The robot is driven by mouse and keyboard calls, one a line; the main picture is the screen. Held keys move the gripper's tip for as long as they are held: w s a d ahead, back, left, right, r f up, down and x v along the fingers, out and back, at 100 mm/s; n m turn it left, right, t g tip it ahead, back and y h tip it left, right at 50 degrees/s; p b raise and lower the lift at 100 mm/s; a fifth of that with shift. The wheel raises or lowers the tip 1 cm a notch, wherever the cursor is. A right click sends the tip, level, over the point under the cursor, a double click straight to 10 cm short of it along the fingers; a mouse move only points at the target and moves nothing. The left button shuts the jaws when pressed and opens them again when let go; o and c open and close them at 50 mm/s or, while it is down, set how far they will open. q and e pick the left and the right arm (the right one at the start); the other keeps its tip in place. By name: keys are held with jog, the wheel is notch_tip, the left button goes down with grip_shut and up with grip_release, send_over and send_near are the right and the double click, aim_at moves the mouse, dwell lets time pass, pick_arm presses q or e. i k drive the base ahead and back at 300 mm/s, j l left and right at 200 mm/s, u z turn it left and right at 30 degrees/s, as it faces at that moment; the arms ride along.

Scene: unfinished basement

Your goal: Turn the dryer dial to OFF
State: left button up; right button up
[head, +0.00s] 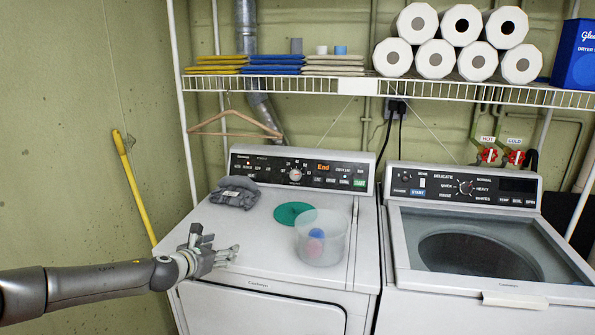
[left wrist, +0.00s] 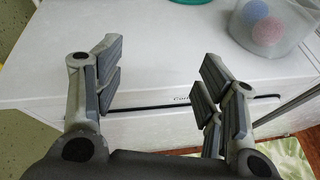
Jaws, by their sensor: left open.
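The dryer (head: 262,248) is the white machine on the left in the head view. Its dial (head: 296,175) is a small round knob on the dark control panel at the back, left of the lit "End" display (head: 323,167). The direction the dial points is too small to read surely. My left gripper (head: 232,252) is open and empty above the front left of the dryer top, well in front of the panel and apart from the dial. In the left wrist view its fingers (left wrist: 165,75) are spread over the dryer's front edge. My right gripper is not in view.
A grey folded cloth (head: 236,192), a green disc (head: 293,212) and a clear tub (head: 334,245) with two balls stand on the dryer top. A wire shelf (head: 340,86) and a hanger (head: 236,124) are above.

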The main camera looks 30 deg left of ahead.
aim_at(296, 174)
jog(key=i+j, duration=0.15)
jog(key=i, duration=0.4)
jog(key=i+j, duration=0.15)
jog(key=i, duration=0.4)
jog(key=i+j, duration=0.15)
jog(key=i, duration=0.4)
